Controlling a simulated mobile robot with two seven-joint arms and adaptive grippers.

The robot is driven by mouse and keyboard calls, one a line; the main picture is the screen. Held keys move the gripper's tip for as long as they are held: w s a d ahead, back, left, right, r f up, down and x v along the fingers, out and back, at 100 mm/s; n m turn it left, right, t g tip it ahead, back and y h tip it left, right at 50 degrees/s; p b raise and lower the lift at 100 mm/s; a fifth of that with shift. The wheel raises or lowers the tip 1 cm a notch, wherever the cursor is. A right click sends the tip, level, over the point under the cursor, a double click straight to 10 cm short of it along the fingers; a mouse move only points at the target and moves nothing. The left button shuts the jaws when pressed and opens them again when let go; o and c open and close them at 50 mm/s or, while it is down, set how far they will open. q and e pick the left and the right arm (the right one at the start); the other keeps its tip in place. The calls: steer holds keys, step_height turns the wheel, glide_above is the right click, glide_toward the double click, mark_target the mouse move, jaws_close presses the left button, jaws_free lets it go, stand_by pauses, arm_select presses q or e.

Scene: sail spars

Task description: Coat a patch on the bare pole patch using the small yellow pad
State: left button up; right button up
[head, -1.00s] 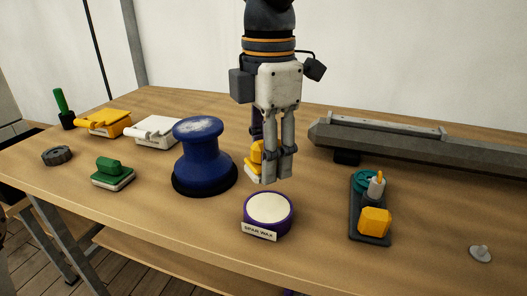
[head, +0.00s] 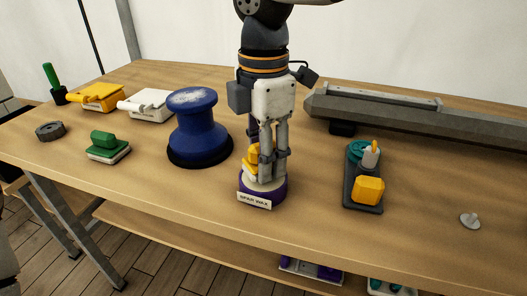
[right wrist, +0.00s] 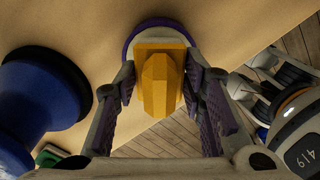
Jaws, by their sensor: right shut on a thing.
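My right gripper (head: 267,180) is shut on the small yellow pad (head: 251,158), which shows a yellow grip and a pale underside. The pad is at the top of the purple tin labelled "SPAR WAX" (head: 255,200) and seems to touch the pale wax. In the right wrist view the yellow pad (right wrist: 160,80) sits between the fingers, with the purple rim of the tin (right wrist: 150,27) behind it. The grey pole (head: 420,120) lies at the back right with a lighter strip (head: 385,97) along its top. I cannot make out the bare patch. My left gripper is not in view.
A blue spool-shaped stand (head: 200,130) is left of the tin. A dark tray (head: 350,192) with a yellow block is to its right. A green-handled pad (head: 106,146), yellow and white holders, and a grey knob (head: 470,220) stand on the table.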

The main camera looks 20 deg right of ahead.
steer(key=shift+f, duration=0.6)
stand_by(1.3)
steer(key=shift+r, duration=3.6)
steer(key=shift+f, duration=0.1)
